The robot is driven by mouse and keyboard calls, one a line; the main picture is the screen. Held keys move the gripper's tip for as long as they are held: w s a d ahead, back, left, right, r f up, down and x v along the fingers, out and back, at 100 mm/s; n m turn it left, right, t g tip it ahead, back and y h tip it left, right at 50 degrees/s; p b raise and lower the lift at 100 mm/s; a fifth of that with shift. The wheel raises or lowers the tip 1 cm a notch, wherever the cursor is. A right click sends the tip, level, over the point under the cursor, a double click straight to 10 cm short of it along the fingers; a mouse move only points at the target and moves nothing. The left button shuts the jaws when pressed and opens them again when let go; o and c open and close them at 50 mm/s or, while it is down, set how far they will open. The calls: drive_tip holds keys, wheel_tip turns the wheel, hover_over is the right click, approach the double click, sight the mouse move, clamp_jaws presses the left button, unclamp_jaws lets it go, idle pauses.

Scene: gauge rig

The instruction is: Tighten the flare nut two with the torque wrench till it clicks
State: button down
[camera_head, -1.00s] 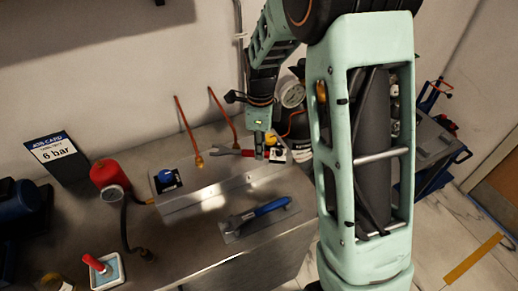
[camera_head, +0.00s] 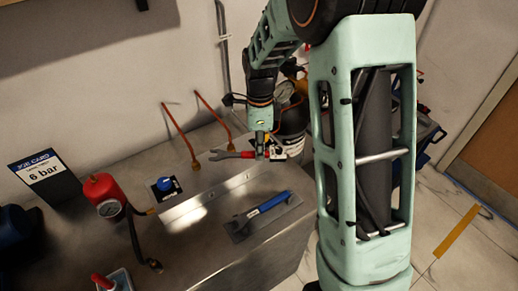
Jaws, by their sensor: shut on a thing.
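My gripper (camera_head: 262,153) points down above the back right of the bench and is shut on a red-handled wrench (camera_head: 240,155). The wrench lies roughly level, its grey open jaw pointing left and a pale and dark end to the right. Two copper pipes come down from the wall, each with a brass flare nut at its lower end: one at the left (camera_head: 195,165) and one at the right (camera_head: 230,139). The wrench jaw shows just below the right nut; I cannot tell whether they touch. I see no number on either nut.
A blue-handled wrench (camera_head: 263,207) lies on a grey mat (camera_head: 238,238) at the bench front. A dark cylinder (camera_head: 292,125) stands behind my gripper.

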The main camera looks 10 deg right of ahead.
sight(240, 154)
idle(0.4)
drive_tip(key=shift+w+a+f+b, duration=0.1)
drive_tip(key=shift+a+f+b, duration=0.15)
drive_tip(key=shift+f+b, duration=0.3)
drive_tip(key=shift+s+a+f+b, duration=0.1)
drive_tip(key=shift+a+f+b, duration=0.2)
drive_tip(key=shift+f, duration=0.35)
drive_tip(key=shift+w+a+f+b, duration=0.1)
drive_tip(key=shift+a+f+b, duration=0.1)
drive_tip(key=shift+f+b, duration=0.35)
drive_tip(key=shift+w+a, duration=0.15)
drive_tip(key=shift+a, duration=0.95)
drive_tip(key=shift+w+a, duration=0.15)
drive_tip(key=shift+a, duration=0.9)
idle(0.4)
drive_tip(key=c, duration=2.6)
unclamp_jaws()
clamp_jaws()
